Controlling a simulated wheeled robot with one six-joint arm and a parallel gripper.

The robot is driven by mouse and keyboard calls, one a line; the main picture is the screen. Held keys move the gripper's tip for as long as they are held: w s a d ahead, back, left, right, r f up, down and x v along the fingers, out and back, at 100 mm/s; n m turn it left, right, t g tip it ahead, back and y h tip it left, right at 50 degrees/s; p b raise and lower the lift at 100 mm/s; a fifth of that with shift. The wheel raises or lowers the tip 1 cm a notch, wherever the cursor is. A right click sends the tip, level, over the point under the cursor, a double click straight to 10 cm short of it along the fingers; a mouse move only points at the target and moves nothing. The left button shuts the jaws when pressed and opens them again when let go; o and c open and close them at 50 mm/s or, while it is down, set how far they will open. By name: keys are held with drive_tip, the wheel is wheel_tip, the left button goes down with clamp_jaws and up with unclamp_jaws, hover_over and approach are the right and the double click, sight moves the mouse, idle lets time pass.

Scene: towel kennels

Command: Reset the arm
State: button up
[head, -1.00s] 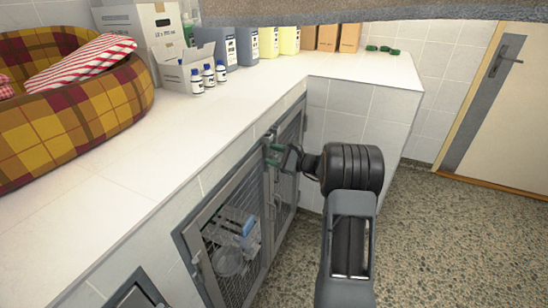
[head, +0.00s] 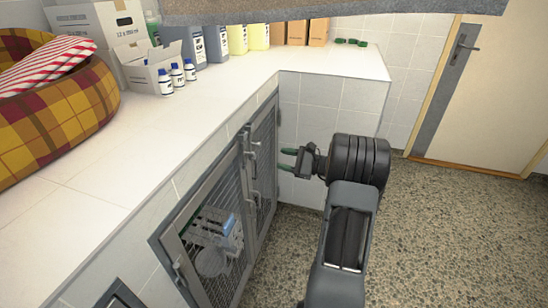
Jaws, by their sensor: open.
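My gripper (head: 289,160) is open and empty, with its two green-tipped fingers pointing left. It is in the air just right of the kennel doors, in front of the white tiled side of the counter. My arm reaches up from the bottom right of the picture. The far kennel door (head: 264,150) and the near kennel door (head: 212,235) are mesh in grey frames and look shut. I see no object between the fingers.
The white counter (head: 120,150) runs along the left and turns right at the back. It holds a plaid pet bed (head: 60,125) with a striped towel (head: 45,65), boxes, bottles and jugs. A door (head: 480,95) stands at the back right. The speckled floor (head: 450,230) is clear.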

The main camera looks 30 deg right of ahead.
drive_tip(key=shift+s+d, duration=0.3)
drive_tip(key=shift+s, duration=0.05)
idle(0.4)
drive_tip(key=s+a+f+n+g+h, duration=0.1)
drive_tip(key=s+a+f+n+g, duration=0.1)
drive_tip(key=s+a+f+g, duration=0.3)
drive_tip(key=s+a+r+n+g+h+p, duration=0.4)
drive_tip(key=s+a+n+g+h+p, duration=0.15)
drive_tip(key=s+a+n+g, duration=0.2)
drive_tip(key=s+a+r+n+t+h+p, duration=0.1)
drive_tip(key=s+a+r+n+h+p, duration=0.1)
drive_tip(key=r, duration=0.7)
drive_tip(key=s+a+r+n+t+h+p, duration=0.2)
drive_tip(key=s+a+r+n+h+p, duration=0.1)
drive_tip(key=s+a+r+n+p, duration=0.2)
wheel_tip(320, 180, up, 4)
drive_tip(key=a+n+p, duration=0.2)
drive_tip(key=n+p, duration=0.1)
drive_tip(key=n, duration=0.1)
drive_tip(key=shift+s+r+h+p, duration=0.2)
drive_tip(key=shift+s+h+p, duration=0.1)
drive_tip(key=shift+h+p, duration=0.1)
